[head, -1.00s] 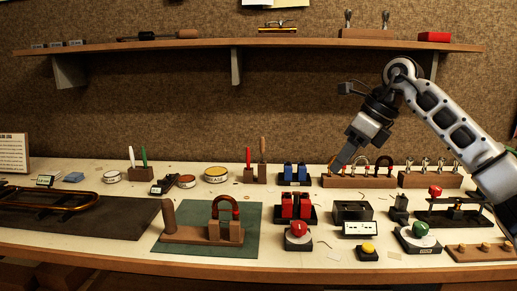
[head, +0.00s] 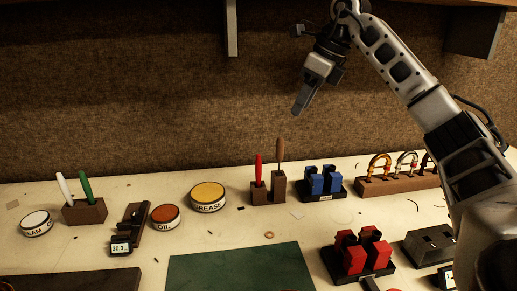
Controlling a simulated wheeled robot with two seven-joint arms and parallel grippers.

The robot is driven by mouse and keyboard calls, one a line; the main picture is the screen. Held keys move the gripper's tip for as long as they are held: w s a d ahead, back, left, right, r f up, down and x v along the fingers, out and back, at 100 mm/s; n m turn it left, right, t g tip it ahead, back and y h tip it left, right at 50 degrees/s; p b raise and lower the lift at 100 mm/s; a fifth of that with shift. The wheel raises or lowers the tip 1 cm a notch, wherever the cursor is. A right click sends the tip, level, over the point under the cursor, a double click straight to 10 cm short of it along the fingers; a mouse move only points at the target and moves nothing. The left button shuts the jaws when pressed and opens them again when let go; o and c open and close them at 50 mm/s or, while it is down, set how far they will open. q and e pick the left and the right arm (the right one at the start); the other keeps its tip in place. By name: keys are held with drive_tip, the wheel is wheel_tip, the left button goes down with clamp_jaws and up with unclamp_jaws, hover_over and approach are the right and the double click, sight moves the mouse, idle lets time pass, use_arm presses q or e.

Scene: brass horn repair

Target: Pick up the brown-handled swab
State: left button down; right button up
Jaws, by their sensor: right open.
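The brown-handled swab (head: 280,152) stands upright in the right-hand block of a dark wooden holder (head: 278,189) near the back of the bench. A red-handled one (head: 258,169) stands beside it in the left-hand block. My right gripper (head: 300,110) is above and slightly right of the brown handle, pointing down and left, clear of it. Nothing shows between its fingers, and the fingers overlap in this view. The swab's lower end is hidden in the holder. My left gripper is out of view.
Blue blocks on a black base (head: 322,184) stand just right of the holder. The grease tin (head: 208,196) is to its left. Red blocks (head: 357,253) and a green mat (head: 240,268) lie in front. A shelf bracket (head: 232,28) hangs above.

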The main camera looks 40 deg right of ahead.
approach(277, 159)
drive_tip(key=x, duration=0.5)
drive_tip(key=w+x, duration=0.1)
drive_tip(key=x, duration=0.2)
drive_tip(key=shift+w+d+f, duration=0.1)
drive_tip(key=shift+d+f, duration=0.1)
drive_tip(key=shift+f, duration=0.05)
drive_tip(key=shift+w+f, duration=0.1)
drive_tip(key=shift+f, duration=0.15)
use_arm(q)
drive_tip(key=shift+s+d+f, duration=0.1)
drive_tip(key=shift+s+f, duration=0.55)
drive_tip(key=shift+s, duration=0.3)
use_arm(e)
clamp_jaws()
